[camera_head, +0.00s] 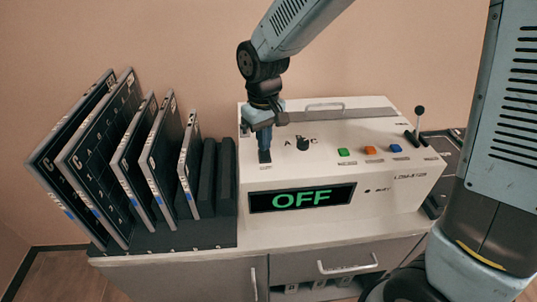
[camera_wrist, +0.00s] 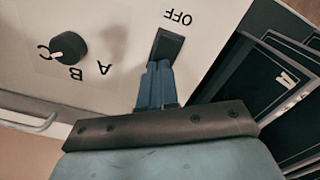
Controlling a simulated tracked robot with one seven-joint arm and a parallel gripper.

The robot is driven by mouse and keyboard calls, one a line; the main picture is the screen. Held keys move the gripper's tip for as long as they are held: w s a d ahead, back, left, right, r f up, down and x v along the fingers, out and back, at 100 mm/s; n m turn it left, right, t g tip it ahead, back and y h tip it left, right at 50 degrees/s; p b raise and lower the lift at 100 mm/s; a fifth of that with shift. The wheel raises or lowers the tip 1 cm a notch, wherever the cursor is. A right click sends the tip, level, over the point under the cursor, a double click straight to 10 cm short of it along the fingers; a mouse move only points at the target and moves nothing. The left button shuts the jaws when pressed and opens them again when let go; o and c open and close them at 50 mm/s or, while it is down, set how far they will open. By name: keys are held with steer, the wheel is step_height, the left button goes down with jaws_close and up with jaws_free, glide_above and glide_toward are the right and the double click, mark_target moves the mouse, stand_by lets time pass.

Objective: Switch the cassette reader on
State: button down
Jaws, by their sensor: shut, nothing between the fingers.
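The cassette reader (camera_head: 405,172) is a white box on a counter, and its display (camera_head: 301,198) reads OFF in green. A dark rocker switch (camera_head: 264,157) sits at the left of its sloped top. In the wrist view the switch (camera_wrist: 168,44) has the label OFF beside it. My gripper (camera_head: 264,148) is shut and empty, pointing down at the switch. In the wrist view the blue fingertips (camera_wrist: 157,68) are at the switch's near end and cover part of it; I cannot tell whether they touch it.
A dark rack (camera_head: 175,238) with several upright cassettes (camera_head: 160,150) stands close on the left. The reader also has a rotary knob (camera_head: 303,143) marked A, B, C, green (camera_head: 344,152), orange (camera_head: 370,150) and blue (camera_head: 396,148) buttons, and a lever (camera_head: 419,112) at the right.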

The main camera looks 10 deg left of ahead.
stand_by(0.3)
steer(key=shift+r, duration=3.4)
steer(key=s+d+r+m+t, duration=0.15)
steer(key=d+r, duration=0.35)
steer(key=d, duration=0.5)
steer(key=d+r+m+t, duration=0.1)
steer(key=d+r+m, duration=0.25)
steer(key=d, duration=0.55)
steer(key=s+d+r+m+t, duration=0.2)
steer(key=s+d+m+t, duration=0.1)
steer(key=s+d, duration=0.6)
steer(key=d, duration=0.3)
steer(key=shift+s+d+r+m, duration=0.3)
steer(key=shift+s+d+r, duration=0.05)
steer(key=shift+r, duration=0.05)
